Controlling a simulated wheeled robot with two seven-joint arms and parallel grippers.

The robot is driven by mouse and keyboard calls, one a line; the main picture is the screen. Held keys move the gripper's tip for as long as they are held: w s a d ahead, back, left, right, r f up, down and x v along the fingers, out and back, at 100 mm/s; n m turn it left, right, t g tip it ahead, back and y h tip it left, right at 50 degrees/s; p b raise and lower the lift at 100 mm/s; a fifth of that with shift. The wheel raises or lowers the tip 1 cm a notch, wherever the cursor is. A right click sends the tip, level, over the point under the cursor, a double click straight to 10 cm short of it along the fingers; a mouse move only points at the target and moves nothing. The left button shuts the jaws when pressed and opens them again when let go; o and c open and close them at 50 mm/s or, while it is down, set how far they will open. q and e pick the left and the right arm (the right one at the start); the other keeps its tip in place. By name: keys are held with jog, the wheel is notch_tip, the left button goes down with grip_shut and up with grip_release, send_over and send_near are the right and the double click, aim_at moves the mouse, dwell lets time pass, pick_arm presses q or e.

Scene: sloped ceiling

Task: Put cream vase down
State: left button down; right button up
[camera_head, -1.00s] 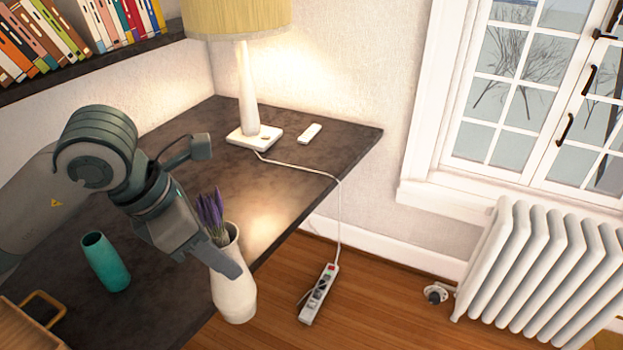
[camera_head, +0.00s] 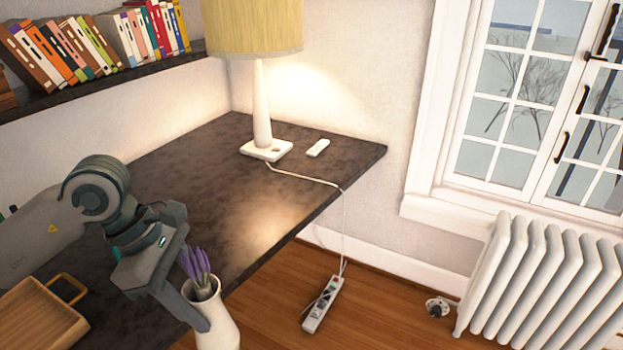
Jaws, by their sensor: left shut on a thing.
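The cream vase (camera_head: 218,326) holds purple flowers (camera_head: 196,266) and shows at the bottom of the head view, its lower part cut off by the picture edge. My left gripper (camera_head: 196,312) is shut on the vase near its neck. The vase stands out in front of the dark desk's edge, with the wooden floor showing beside it. I cannot tell how high its base is. The dark desk (camera_head: 190,165) lies behind and to the left. My right gripper is not in view.
A lamp (camera_head: 262,110) and a small white remote (camera_head: 318,148) stand at the desk's far end. A wooden tray (camera_head: 35,318) lies at the lower left. The desk's middle is clear. A power strip (camera_head: 323,304) lies on the floor, and a radiator (camera_head: 540,285) stands at right.

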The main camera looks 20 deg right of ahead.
pick_arm(q)
jog(key=s+a+f+m+g+y, duration=0.1)
jog(key=a+f+m+y, duration=0.1)
jog(key=a+f+m, duration=0.2)
jog(key=s+a+f+m+g+y, duration=0.1)
jog(key=a+f+m+g+y, duration=0.1)
jog(key=a+m, duration=0.8)
jog(key=shift+s+a+f, duration=0.15)
jog(key=shift+f, duration=0.75)
